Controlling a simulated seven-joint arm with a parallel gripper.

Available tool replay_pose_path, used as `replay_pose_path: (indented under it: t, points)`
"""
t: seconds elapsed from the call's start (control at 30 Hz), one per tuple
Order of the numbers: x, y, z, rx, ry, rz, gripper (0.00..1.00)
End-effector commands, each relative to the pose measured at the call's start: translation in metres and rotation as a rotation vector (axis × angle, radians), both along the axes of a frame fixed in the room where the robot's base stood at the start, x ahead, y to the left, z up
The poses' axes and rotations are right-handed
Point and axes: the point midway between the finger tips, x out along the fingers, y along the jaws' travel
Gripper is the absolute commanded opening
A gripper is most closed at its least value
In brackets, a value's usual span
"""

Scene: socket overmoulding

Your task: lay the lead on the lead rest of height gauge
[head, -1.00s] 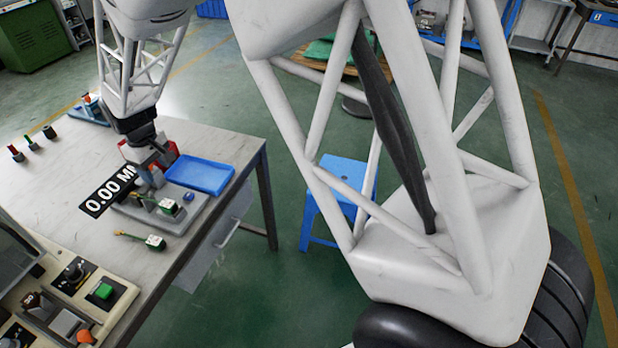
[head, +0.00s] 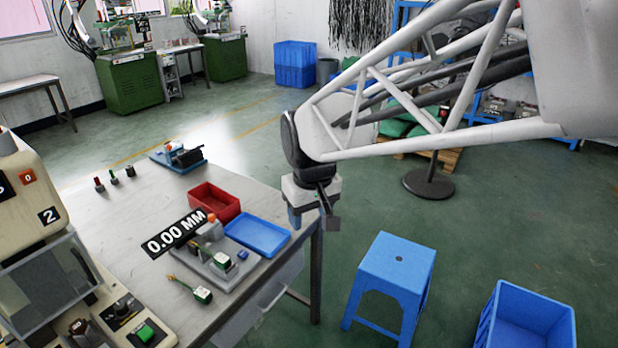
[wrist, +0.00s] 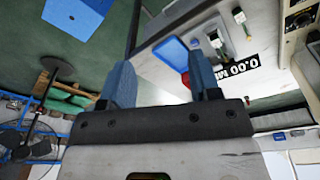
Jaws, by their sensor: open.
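The height gauge (head: 208,273) stands on the table, a grey base with a "0.00 MM" display (head: 175,236). A white-and-green socket (head: 222,262) sits on its base, with a short lead running off to the left; whether that lead touches the lead rest is too small to tell. A second such socket (head: 203,294) lies on the table in front of the gauge, its yellow-green lead (head: 181,283) pointing left. My gripper (head: 312,218) is beyond the table's right corner, well away from the gauge. In the wrist view its blue fingers (wrist: 162,82) are apart and empty.
A blue tray (head: 257,235) and a red bin (head: 214,199) stand beside the gauge. Several small plugs (head: 114,177) and a blue-based fixture (head: 180,157) are farther back. A control box (head: 140,325) is at the front. A blue stool (head: 398,258) and blue crate (head: 525,320) stand on the floor.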

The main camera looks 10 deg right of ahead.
Motion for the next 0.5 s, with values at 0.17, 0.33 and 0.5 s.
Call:
replay_pose_path:
  t: [0.17, 0.33, 0.5]
  points:
    - [-0.048, -0.028, 0.010, 0.009, -0.028, -0.089, 0.57]
    - [-0.092, -0.050, 0.014, 0.017, -0.050, -0.171, 0.57]
    - [-0.132, -0.065, 0.012, 0.024, -0.071, -0.243, 0.57]
